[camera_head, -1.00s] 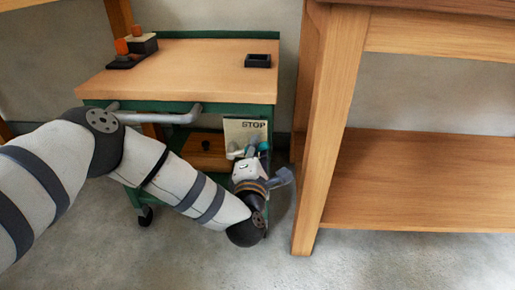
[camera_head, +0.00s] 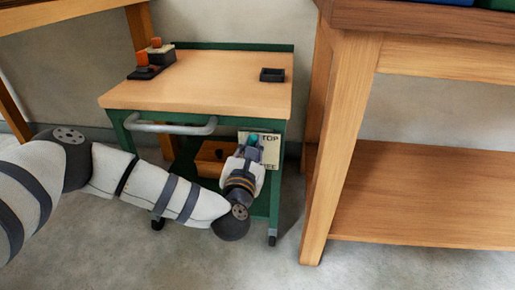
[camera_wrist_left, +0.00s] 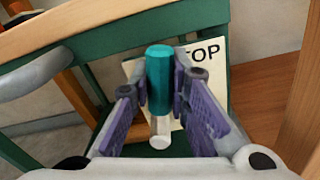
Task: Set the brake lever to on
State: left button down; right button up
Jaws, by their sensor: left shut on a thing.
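The brake lever has a teal cylindrical grip (camera_wrist_left: 159,78) on a pale metal stem. In the head view the teal grip (camera_head: 254,140) shows small, level with the upper word of the sign. My left gripper (camera_head: 251,152) is shut on the lever; its purple-padded fingers (camera_wrist_left: 160,92) lie on either side of the teal grip in the left wrist view. A cream sign plate (camera_head: 270,150) behind it reads "TOP" above, with its first letter covered, and partly hidden letters below. The lever's pivot is not clear. My right gripper is not in view.
The lever is on a green cart with a wooden top (camera_head: 200,85) and a grey front handle (camera_head: 172,127). An orange-and-black item (camera_head: 150,64) and a small black tray (camera_head: 272,75) stand on top. A wooden bench (camera_head: 342,150) stands close on the right.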

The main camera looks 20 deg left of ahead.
pick_arm(q)
jog(key=shift+s+a+r+n+b, duration=0.15)
jog(key=shift+a+n, duration=0.3)
jog(key=shift+n, duration=0.3)
jog(key=shift+s+a+f+n+b, duration=0.15)
jog(key=shift+a+n, duration=0.3)
jog(key=shift+n, duration=0.3)
jog(key=shift+a+r, duration=0.1)
jog(key=c, duration=1.5)
grip_release()
jog(key=v, duration=1.2)
